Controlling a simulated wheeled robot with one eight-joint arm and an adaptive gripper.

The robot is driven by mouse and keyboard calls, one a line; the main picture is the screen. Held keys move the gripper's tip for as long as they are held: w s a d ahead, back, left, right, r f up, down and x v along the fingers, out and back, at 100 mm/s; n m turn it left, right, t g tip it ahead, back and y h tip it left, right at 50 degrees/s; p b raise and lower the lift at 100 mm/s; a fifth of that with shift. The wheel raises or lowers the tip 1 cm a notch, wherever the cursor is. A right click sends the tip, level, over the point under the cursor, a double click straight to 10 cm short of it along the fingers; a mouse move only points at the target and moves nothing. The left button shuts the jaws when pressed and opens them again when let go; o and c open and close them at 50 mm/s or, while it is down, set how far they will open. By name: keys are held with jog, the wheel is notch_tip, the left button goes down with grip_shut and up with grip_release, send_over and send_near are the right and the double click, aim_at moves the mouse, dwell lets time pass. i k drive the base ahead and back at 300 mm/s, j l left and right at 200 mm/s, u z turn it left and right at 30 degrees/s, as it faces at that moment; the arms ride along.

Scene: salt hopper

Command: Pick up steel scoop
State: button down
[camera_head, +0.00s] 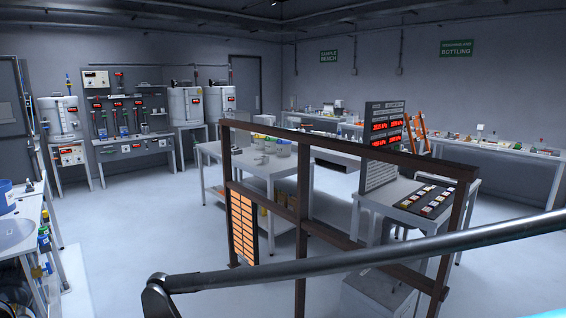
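I cannot make out a steel scoop for sure in the head view. Small items lie on the white bench in the middle (232,152), among them pale, light-coloured containers (282,148), but they are too small to tell apart. The left-hand bench (46,212) is cut off by the picture's edge and carries a blue container (6,196) and a round grey basin-like shape (14,232). My gripper is not in view.
A brown frame (304,228) with an orange-slotted panel (243,226) stands before the middle bench. A dark metal bar (360,252) crosses the near foreground. A console (402,196) stands right, tanks (186,106) at the back. Floor (150,225) is clear between the left and middle benches.

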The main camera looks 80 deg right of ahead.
aim_at(264, 159)
jog(key=z, duration=2.55)
jog(key=u, duration=2.15)
jog(key=i+l+z, duration=0.35)
jog(key=l, duration=0.2)
jog(key=i+l+z, duration=0.7)
jog(key=i, duration=0.35)
jog(key=i+z, duration=0.1)
jog(key=i, duration=1.45)
jog(key=i+z, duration=0.15)
jog(key=i, duration=1.4)
jog(key=i+j+z, duration=0.15)
jog(key=i, duration=0.6)
